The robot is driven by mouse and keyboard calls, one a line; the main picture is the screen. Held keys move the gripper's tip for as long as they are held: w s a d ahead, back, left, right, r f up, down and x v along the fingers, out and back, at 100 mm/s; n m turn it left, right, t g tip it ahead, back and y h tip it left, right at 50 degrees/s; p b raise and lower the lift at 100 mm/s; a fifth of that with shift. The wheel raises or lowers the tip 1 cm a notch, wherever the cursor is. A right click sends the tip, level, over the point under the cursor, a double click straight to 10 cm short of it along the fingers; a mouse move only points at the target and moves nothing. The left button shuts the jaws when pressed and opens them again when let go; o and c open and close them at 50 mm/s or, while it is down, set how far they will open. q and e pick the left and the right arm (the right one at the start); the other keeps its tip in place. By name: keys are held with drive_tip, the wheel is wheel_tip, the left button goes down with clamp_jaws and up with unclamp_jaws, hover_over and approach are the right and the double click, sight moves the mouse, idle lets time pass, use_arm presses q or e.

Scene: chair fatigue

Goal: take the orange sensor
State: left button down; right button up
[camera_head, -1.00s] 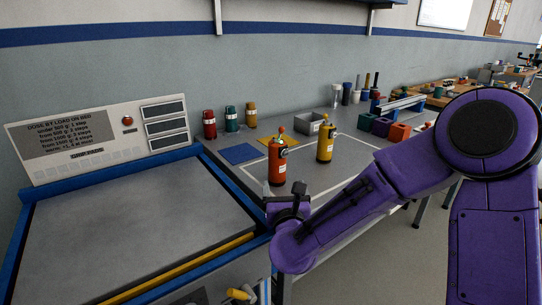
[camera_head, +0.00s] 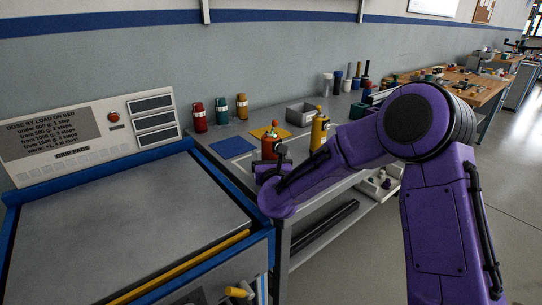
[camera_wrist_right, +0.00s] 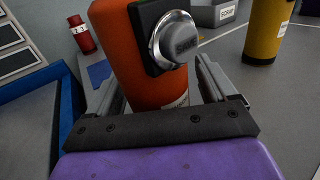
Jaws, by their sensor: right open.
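In the right wrist view my right gripper (camera_wrist_right: 163,98) is open, with one finger on each side of the orange body; contact cannot be told. My left gripper is not in view.
A yellow cylinder (camera_head: 318,130) stands just right of the sensor. A blue-framed machine bed (camera_head: 120,225) lies left.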

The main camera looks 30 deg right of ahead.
drive_tip(key=c, duration=1.1)
drive_tip(key=shift+r, duration=0.15)
